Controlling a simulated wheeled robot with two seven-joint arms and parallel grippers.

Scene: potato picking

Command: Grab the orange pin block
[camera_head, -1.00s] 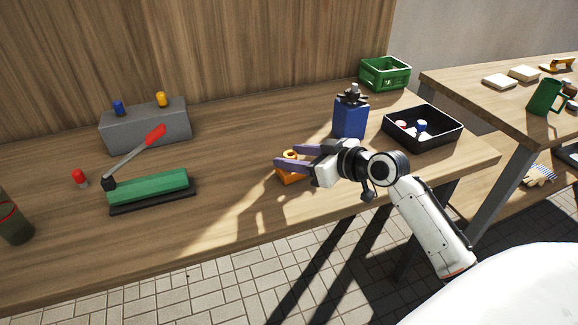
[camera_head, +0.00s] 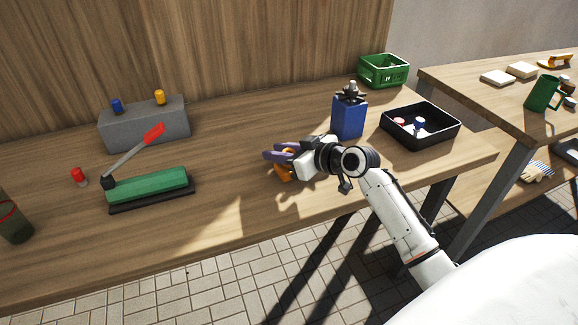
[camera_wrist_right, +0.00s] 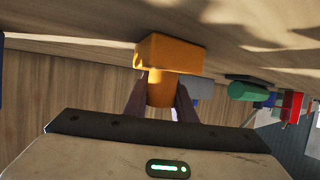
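The orange pin block (camera_head: 284,172) is on the wooden table, left of the blue container, mostly hidden by my right gripper in the head view. In the right wrist view the orange pin block (camera_wrist_right: 170,54) shows a rectangular body with a round pin. My right gripper (camera_head: 275,153) has purple fingers, one on each side of the pin. In the wrist view the fingers (camera_wrist_right: 160,97) appear to press on the pin from both sides. I cannot tell whether the block is clear of the table. My left gripper is out of view.
A blue container (camera_head: 348,118) stands behind my right gripper, with a black tray (camera_head: 437,141) to its right. A green crate (camera_head: 384,70) is at the back. A green-based lever tool (camera_head: 147,188) and a grey block (camera_head: 144,125) are left. The table's front middle is clear.

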